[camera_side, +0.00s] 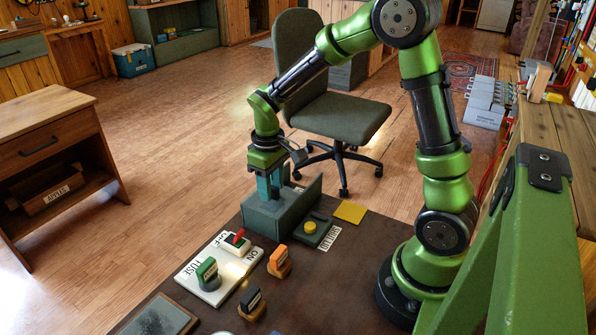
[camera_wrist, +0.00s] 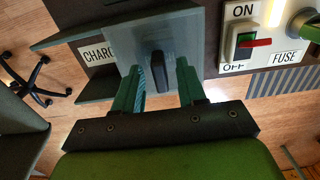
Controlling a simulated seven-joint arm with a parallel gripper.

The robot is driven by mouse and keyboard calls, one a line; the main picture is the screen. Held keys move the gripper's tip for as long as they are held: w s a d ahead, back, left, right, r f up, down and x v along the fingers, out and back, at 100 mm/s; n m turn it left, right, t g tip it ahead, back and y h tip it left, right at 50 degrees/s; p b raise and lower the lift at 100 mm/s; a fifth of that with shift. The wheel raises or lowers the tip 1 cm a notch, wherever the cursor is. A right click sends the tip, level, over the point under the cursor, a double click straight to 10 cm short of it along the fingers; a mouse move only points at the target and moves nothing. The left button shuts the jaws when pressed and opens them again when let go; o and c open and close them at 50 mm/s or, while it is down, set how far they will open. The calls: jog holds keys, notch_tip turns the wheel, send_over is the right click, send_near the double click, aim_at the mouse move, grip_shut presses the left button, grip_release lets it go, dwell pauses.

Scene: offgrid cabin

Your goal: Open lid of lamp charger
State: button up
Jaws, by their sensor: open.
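The lamp charger (camera_side: 290,222) is a grey-green box at the far edge of the dark work table in the side view. In the wrist view its label starting "CHARG" (camera_wrist: 97,52) is partly hidden. A grey-blue panel (camera_wrist: 185,42) there, seemingly the lid, carries a dark upright handle (camera_wrist: 158,66). My gripper (camera_side: 270,196) points down at the charger. In the wrist view my gripper (camera_wrist: 158,84) is open, with its teal fingers apart on either side of the handle. A gap shows on both sides; I cannot tell whether the fingertips are level with the handle.
A fuse switch panel (camera_side: 208,277) with a red lever stands in front of the charger. Green (camera_side: 207,272), orange (camera_side: 279,260) and black (camera_side: 252,302) handled blocks are nearby. A yellow square (camera_side: 350,212) lies to the right. An office chair (camera_side: 340,115) stands behind.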

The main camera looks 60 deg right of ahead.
jog(key=shift+f, duration=0.3)
grip_shut()
jog(key=d, duration=1)
grip_release()
notch_tip(320, 180, up, 17)
dwell(0.4)
